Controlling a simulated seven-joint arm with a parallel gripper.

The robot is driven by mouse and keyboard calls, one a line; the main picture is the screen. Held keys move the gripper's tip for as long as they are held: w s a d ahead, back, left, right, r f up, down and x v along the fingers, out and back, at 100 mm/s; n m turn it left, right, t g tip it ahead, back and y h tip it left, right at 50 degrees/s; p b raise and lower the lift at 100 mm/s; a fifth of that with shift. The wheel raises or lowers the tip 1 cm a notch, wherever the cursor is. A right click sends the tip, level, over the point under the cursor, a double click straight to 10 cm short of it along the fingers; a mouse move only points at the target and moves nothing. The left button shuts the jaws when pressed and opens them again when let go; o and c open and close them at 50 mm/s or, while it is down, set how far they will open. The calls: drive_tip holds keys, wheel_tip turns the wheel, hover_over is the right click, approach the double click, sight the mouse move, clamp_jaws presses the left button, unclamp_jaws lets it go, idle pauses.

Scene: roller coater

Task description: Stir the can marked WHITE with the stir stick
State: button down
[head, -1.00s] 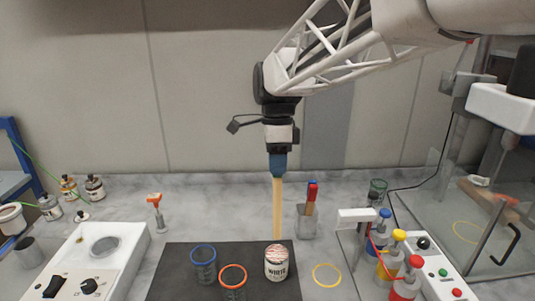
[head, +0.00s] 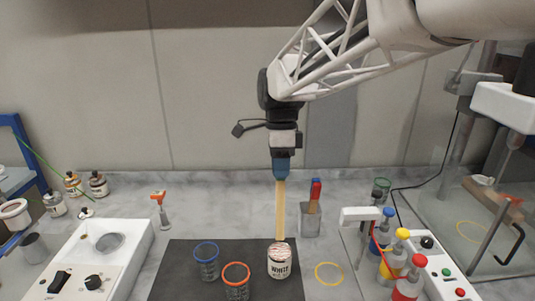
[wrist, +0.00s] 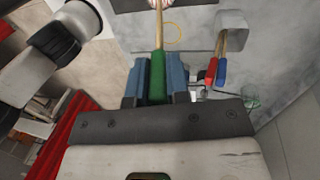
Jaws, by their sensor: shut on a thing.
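The can marked WHITE (head: 279,267) stands upright on the dark mat in the head view, its top streaked white and reddish. My gripper (head: 281,172) is above it, shut on the stir stick (head: 280,212). The stick hangs nearly upright, and its pale lower end meets the can's top rim in the picture; I cannot tell whether the tip is inside. In the wrist view the blue fingers of my gripper (wrist: 158,88) clasp the stick's green handle (wrist: 158,76). Only part of the can (wrist: 167,3) shows there, at the top edge.
A blue-rimmed cup (head: 207,262) and an orange-rimmed cup (head: 236,284) stand left of the can on the mat (head: 178,262). A yellow ring (head: 329,274) lies to its right. A holder (head: 310,222) with red and blue handled tools stands behind right, and several coloured bottles (head: 402,262) stand farther right.

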sight(279, 204)
drive_tip(key=shift+s+f, duration=0.2)
drive_tip(key=shift+f, duration=2.3)
drive_tip(key=shift+s+f, duration=0.2)
drive_tip(key=shift+f, duration=2.3)
drive_tip(key=shift+a, duration=0.15)
